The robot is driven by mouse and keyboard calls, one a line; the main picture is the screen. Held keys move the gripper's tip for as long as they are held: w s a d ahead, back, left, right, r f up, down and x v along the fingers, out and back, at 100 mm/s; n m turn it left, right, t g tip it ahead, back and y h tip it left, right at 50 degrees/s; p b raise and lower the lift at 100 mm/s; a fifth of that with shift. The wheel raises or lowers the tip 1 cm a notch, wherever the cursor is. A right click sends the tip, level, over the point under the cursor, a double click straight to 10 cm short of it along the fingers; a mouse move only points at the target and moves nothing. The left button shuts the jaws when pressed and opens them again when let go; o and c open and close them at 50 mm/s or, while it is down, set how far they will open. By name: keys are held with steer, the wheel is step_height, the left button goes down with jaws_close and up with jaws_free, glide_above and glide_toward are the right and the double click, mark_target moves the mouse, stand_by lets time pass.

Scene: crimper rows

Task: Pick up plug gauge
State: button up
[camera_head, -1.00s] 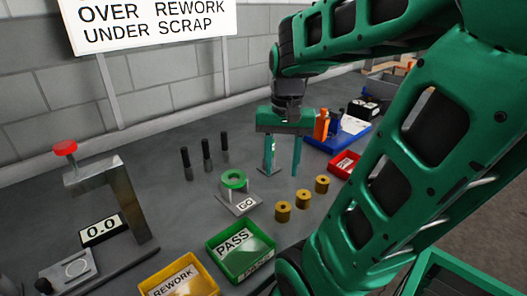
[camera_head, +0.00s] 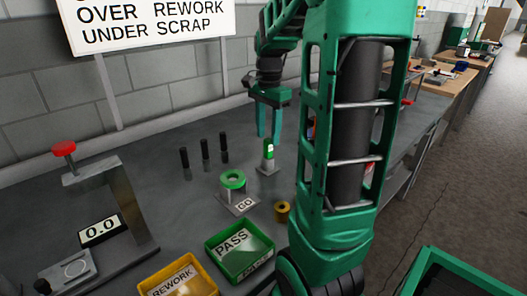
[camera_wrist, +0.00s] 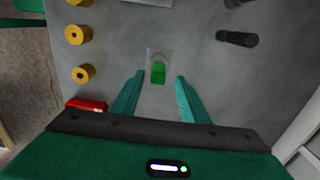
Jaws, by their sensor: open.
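The plug gauge, as I take it, is a small upright piece with a green top (camera_head: 268,149) standing on a small grey base plate on the bench. It also shows in the wrist view (camera_wrist: 158,73), ahead of and between the fingers. My gripper (camera_head: 269,137) is open, with its fingers pointing down just above the gauge in the head view. In the wrist view my gripper (camera_wrist: 161,80) has empty space between its fingertips. I cannot tell how large the gap to the gauge is.
A green ring on the GO stand (camera_head: 233,180) is left of the gauge. Three black pins (camera_head: 205,151) stand behind it. The PASS bin (camera_head: 240,252) is in front. My arm hides the bench's right part.

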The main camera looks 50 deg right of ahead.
mark_target(268, 148)
steer(key=shift+s+a+f, duration=0.1)
steer(key=shift+f, duration=2.55)
steer(key=shift+c, duration=0.6)
jaws_close()
